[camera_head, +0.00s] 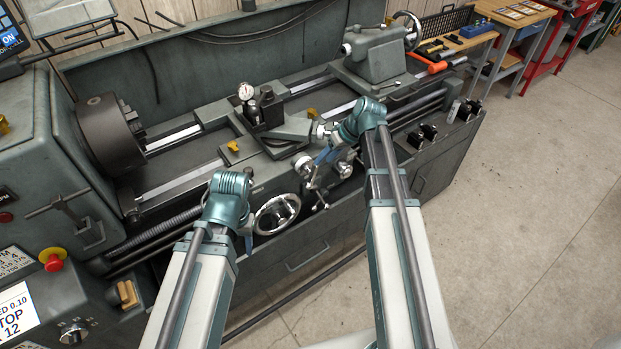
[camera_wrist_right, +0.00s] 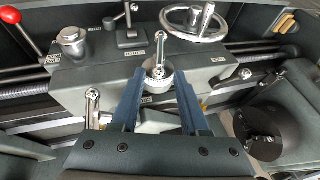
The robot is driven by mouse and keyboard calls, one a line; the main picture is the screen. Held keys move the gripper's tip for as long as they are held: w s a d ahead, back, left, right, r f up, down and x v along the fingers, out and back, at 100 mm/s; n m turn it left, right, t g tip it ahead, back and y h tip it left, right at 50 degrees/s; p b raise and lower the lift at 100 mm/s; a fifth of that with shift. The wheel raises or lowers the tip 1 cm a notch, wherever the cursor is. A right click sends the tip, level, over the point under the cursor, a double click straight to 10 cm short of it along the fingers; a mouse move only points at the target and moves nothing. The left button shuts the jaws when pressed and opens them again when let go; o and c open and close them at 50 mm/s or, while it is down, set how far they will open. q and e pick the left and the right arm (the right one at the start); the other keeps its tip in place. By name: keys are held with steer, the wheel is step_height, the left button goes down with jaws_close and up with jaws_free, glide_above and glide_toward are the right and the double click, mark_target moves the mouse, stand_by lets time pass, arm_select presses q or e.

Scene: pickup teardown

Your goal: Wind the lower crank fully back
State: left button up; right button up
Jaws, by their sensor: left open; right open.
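A silver crank (camera_wrist_right: 160,52) with a graduated dial shows in the right wrist view, its arm pointing up in the picture. My right gripper (camera_wrist_right: 160,78) is open, with one blue finger on each side of the dial. I cannot tell whether the fingers touch it. In the head view my right gripper (camera_head: 319,170) is among the cranks at the front of the lathe carriage, partly hidden by its wrist. My left gripper (camera_head: 248,236) is mostly hidden behind its own wrist, near the large handwheel (camera_head: 277,213).
The handwheel also shows in the right wrist view (camera_wrist_right: 194,20). Small levers (camera_wrist_right: 92,105) stand beside my right fingers. The chuck (camera_head: 110,135) is at the left and the tailstock (camera_head: 378,55) at the back right. The floor (camera_head: 520,200) at the right is clear.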

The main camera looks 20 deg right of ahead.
mark_target(311, 174)
steer(key=b+x, duration=0.8)
steer(key=x, duration=0.2)
steer(key=shift+w+a+f, duration=0.1)
steer(key=shift+f, duration=0.3)
jaws_close()
